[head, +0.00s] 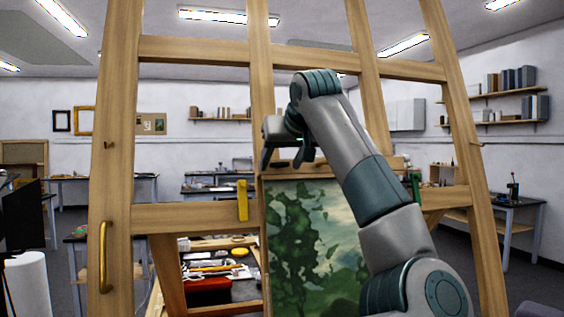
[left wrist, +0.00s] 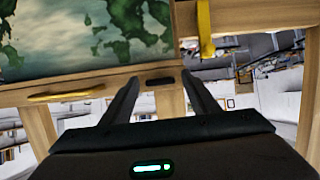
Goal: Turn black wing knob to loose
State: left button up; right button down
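The black wing knob (head: 279,165) is a small dark piece on the wooden bar at the top of the green landscape painting (head: 300,235). In the left wrist view the knob (left wrist: 160,81) shows as a dark oval on the pale wood, between the tips of my two fingers. My left gripper (head: 286,156) is open in front of the easel, just above the knob in the head view. Its fingers (left wrist: 161,77) stand apart on either side of the knob in the wrist view; I cannot tell whether they touch it. My right gripper is not in view.
The wooden easel (head: 117,150) frames the space with posts and crossbars. A yellow clip (head: 242,200) hangs left of the painting, a green clip (head: 416,188) to its right. A brass handle (head: 104,257) sits on the left post. Benches and shelves stand farther back.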

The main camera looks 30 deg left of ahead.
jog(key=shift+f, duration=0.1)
pick_arm(q)
jog(key=shift+s+d+r+b, duration=0.3)
jog(key=shift+s+d+b, duration=0.05)
jog(key=shift+d+b, duration=0.05)
jog(key=b+v, duration=0.4)
jog(key=v, duration=1.2)
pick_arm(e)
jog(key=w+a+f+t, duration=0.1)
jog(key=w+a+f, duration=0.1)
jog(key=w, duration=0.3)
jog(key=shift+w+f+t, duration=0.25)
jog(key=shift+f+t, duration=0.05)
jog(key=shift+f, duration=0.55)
pick_arm(q)
jog(key=shift+r, duration=0.15)
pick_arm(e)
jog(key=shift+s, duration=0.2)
